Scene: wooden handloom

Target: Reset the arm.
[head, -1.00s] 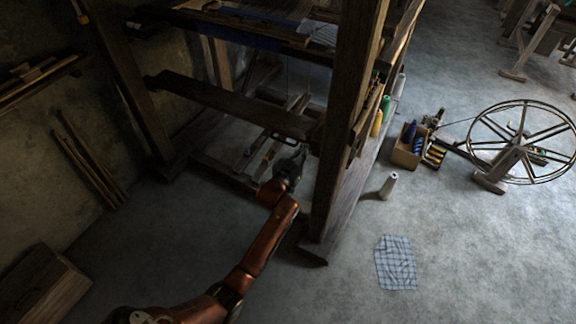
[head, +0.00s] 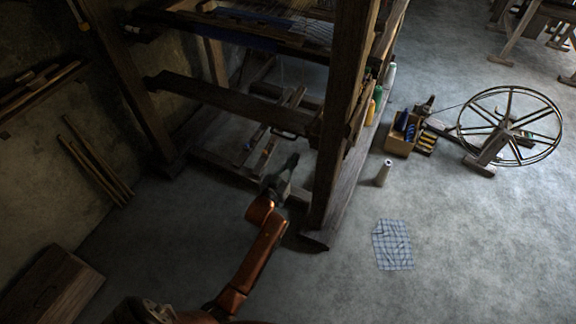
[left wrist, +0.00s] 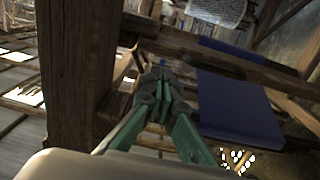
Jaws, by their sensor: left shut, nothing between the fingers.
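My left arm comes in from the bottom of the head view, and its gripper (head: 287,168) is shut and empty. It is below the loom's front crossbeam (head: 225,104) and just left of the thick front post (head: 340,120). In the left wrist view the gripper's fingers (left wrist: 160,72) are together, with nothing seen between them. A dark wooden post (left wrist: 75,70) stands left of them there, and a dark blue cloth (left wrist: 235,100) hangs to the right. My right gripper is in neither view.
A box of spools (head: 400,146) stands by a spoked wheel (head: 510,125). Sticks (head: 93,163) lean on the left wall. The floor in front is clear.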

